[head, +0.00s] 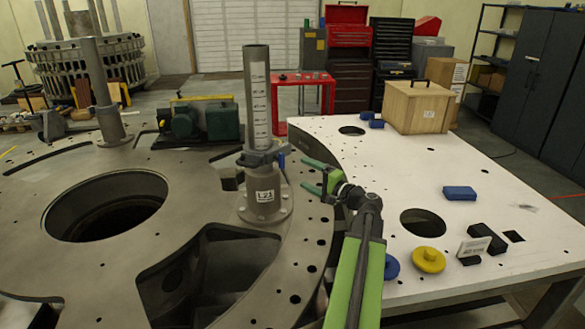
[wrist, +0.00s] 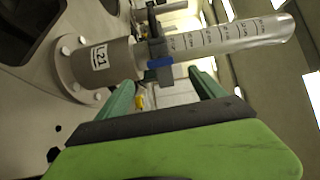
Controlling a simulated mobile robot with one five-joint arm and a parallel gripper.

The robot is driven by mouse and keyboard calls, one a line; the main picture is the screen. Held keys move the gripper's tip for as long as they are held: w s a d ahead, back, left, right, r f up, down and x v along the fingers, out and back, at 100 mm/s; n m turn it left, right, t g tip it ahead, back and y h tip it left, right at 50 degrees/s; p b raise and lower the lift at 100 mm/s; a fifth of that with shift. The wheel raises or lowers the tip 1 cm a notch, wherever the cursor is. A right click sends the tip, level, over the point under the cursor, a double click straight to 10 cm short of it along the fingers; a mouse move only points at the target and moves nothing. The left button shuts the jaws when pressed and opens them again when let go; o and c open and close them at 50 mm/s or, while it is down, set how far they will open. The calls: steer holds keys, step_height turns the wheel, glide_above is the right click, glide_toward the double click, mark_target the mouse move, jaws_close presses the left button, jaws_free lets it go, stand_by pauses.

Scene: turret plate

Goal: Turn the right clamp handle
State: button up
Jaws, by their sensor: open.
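A grey upright post (head: 257,95) with a printed scale stands in a flanged base (head: 264,205) on the turret plate's right side. A dark clamp (head: 258,158) wraps the post just above the base, with a small blue handle (head: 281,161) on its right side. In the wrist view the clamp (wrist: 156,45) and blue handle (wrist: 160,62) sit ahead of the jaws, near the middle. My gripper (head: 308,175) is open, with green fingers pointing left toward the clamp. The fingers (wrist: 160,85) frame the handle in the wrist view, and nothing is held. Contact cannot be made out.
Another post (head: 98,75) stands on the plate (head: 190,235) at the far left. Large openings cut the plate. The white table (head: 475,185) at right bears a wooden box (head: 417,106), blue blocks (head: 459,193) and a yellow knob (head: 428,260). A green motor (head: 200,121) sits behind the post.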

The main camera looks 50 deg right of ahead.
steer(key=s, duration=0.4)
steer(key=shift+s+a, duration=0.1)
steer(key=shift+s, duration=0.05)
